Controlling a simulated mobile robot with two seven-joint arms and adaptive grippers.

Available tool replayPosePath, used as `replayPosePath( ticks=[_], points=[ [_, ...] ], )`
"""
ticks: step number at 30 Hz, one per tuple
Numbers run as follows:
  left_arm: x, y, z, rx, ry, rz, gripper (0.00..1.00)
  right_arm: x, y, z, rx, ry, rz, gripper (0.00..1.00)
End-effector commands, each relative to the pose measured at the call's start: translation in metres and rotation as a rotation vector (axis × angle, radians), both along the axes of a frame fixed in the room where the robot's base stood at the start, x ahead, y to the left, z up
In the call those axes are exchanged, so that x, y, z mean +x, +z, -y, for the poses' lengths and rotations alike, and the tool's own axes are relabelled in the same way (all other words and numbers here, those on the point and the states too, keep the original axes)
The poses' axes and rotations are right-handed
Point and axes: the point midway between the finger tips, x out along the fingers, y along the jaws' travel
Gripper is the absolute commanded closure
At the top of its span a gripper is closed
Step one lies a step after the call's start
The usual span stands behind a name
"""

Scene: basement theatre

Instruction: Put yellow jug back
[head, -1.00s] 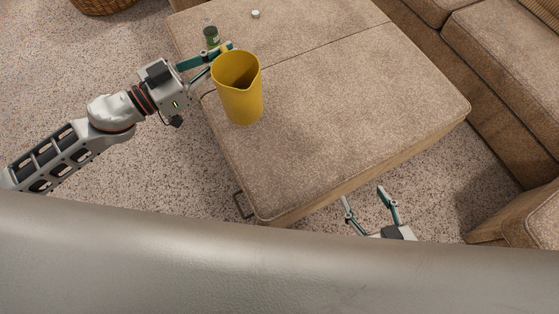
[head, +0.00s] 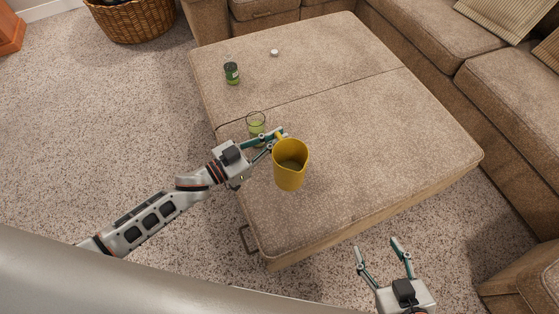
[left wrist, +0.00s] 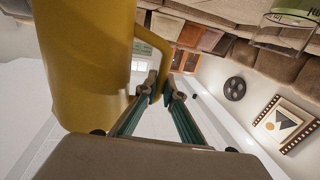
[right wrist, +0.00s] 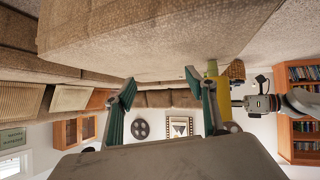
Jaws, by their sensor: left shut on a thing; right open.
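I cannot tell whether the jug's base touches the ottoman. My right gripper (head: 378,250) is open and empty, in front of the ottoman's near edge. In the right wrist view its open fingers (right wrist: 160,90) show, with part of the jug behind one of them.
The ottoman (head: 370,130) is mostly clear. A glass with green liquid (head: 256,124) stands just behind my left gripper. A green-labelled bottle (head: 232,72) and a small white item (head: 274,52) are farther back. A sofa (head: 500,90) borders the right; a wicker basket (head: 135,20) stands at back left.

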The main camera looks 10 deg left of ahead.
Motion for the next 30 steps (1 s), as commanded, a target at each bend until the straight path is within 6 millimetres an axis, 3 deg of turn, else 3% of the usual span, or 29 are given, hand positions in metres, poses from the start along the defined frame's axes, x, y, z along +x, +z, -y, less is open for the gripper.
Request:
replayPosePath(
  ticks=[1, 9, 17, 25, 30],
  points=[
    [-0.003, -0.024, 0.001, -0.005, 0.001, -0.018, 1.0, -0.005, -0.01, -0.001, 0.002, 0.004, -0.018, 0.44],
    [-0.003, -0.075, 0.0, -0.004, 0.001, -0.011, 1.0, 0.004, 0.002, -0.026, 0.089, 0.0, 0.017, 0.44],
    [0.001, -0.085, 0.0, -0.004, 0.0, 0.001, 1.0, 0.009, 0.011, -0.034, 0.122, -0.002, 0.036, 0.44],
    [-0.002, -0.125, 0.0, -0.004, 0.0, -0.009, 1.0, 0.01, 0.011, -0.045, 0.177, -0.013, 0.041, 0.44],
    [0.001, -0.125, 0.0, -0.003, 0.0, 0.003, 1.0, 0.019, 0.025, -0.05, 0.199, -0.016, 0.07, 0.44]
  ],
)
